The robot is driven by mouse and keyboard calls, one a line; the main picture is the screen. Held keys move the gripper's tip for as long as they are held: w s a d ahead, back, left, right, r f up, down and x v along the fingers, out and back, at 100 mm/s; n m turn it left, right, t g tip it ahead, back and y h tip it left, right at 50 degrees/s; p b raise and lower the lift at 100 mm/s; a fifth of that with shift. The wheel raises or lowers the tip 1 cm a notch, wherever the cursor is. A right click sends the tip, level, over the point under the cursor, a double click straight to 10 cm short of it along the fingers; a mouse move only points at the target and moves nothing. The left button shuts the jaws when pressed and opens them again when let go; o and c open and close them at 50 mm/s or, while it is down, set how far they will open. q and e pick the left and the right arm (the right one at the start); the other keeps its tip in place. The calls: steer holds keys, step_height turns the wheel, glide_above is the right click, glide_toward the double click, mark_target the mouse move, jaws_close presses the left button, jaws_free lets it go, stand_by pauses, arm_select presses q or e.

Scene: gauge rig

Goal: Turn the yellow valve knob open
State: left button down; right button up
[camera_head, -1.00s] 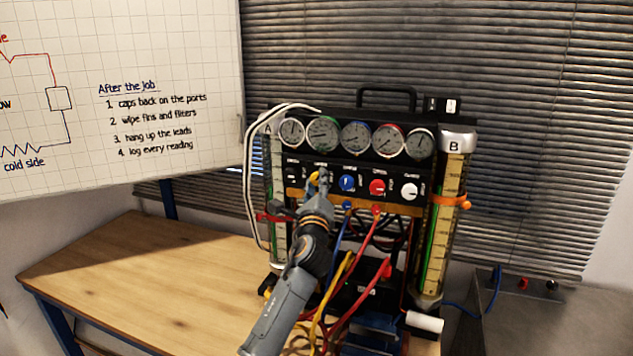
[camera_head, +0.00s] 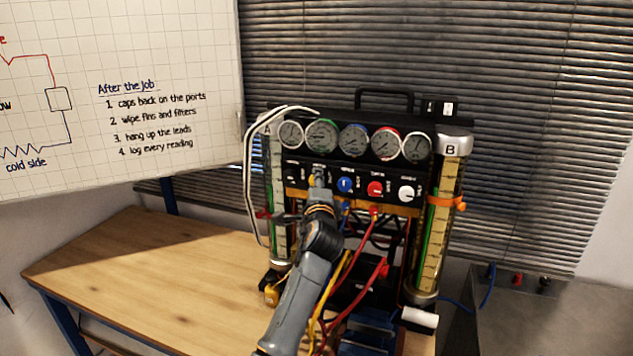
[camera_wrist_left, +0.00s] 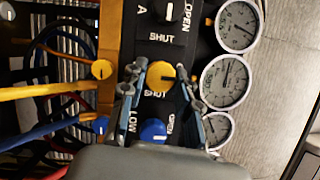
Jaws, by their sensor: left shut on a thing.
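The yellow valve knob (camera_wrist_left: 160,78) sits on the black panel of the gauge rig, in the middle of the left wrist view. A small light mark shows on its right side there. My left gripper (camera_wrist_left: 160,84) has one finger on each side of the knob and is shut on it. In the head view my left gripper (camera_head: 318,178) reaches up to the panel and hides most of the knob. The blue knob (camera_head: 345,185) is just to its right; it also shows in the left wrist view (camera_wrist_left: 153,132). My right gripper is not in view.
A red knob (camera_head: 375,189) and a white knob (camera_head: 406,193) continue the row. Several gauges (camera_head: 354,140) sit above. Yellow, blue and red hoses (camera_head: 362,245) hang below, close to my left arm. Tube B (camera_head: 440,220) stands at the right. The wooden table (camera_head: 150,265) is clear at left.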

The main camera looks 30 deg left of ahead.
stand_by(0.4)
arm_select(q)
steer(key=c, duration=1)
jaws_free()
steer(key=shift+a, duration=0.1)
steer(key=shift+s, duration=0.1)
steer(key=v, duration=1.2)
steer(key=shift+f, duration=0.15)
